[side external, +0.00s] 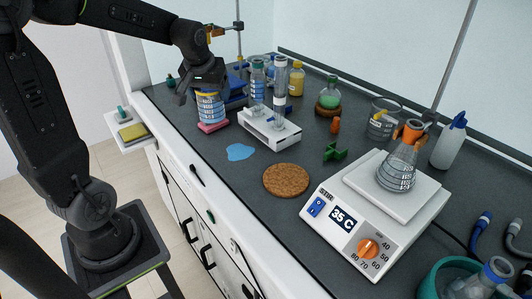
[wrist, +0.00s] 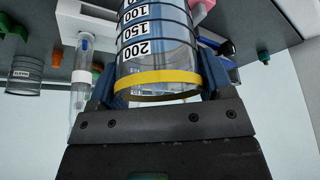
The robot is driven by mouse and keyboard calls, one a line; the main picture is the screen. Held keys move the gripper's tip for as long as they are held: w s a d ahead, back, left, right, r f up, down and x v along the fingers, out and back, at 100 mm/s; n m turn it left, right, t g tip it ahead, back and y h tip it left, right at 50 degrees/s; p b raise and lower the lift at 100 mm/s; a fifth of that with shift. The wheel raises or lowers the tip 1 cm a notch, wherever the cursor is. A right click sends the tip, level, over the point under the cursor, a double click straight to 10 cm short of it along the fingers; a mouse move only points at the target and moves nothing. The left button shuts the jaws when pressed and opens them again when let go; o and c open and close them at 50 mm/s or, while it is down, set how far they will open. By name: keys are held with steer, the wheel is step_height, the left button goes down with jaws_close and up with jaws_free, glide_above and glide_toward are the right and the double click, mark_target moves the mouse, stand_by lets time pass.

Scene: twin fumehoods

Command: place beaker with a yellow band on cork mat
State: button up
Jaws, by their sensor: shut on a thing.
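The beaker with a yellow band (side external: 210,106) is a clear graduated vessel at the back left of the counter in the side view. In the wrist view the beaker (wrist: 156,50) sits between the fingers, its yellow band close to the gripper body. My gripper (side external: 206,88) is shut on it from above; the fingers also show in the wrist view (wrist: 158,88). A pink block (side external: 212,126) is right under the beaker; I cannot tell whether they touch. The cork mat (side external: 286,180) is a round brown disc, bare, nearer the camera and to the right.
A white rack (side external: 270,130) with tall tubes stands right of the beaker. A blue puddle-like patch (side external: 240,152) and a green piece (side external: 335,152) lie near the mat. A stirring hotplate (side external: 375,215) bearing a flask (side external: 398,168) stands right of the mat.

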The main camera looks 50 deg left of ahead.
steer(key=w+d+m+h, duration=0.1)
steer(key=w+d+m, duration=0.25)
steer(key=d, duration=0.75)
steer(key=shift+t, duration=0.3)
steer(key=shift+w+d+f, duration=0.75)
steer(key=shift+d+f, duration=0.95)
steer(key=shift+d, duration=0.05)
steer(key=shift+w+d+f, duration=0.75)
steer(key=shift+d+f, duration=1)
steer(key=shift+w+d+f, duration=0.75)
steer(key=shift+d+f, duration=0.95)
steer(key=shift+d, duration=0.05)
steer(key=shift+f, duration=0.15)
steer(key=o, duration=1)
steer(key=shift+o, duration=0.2)
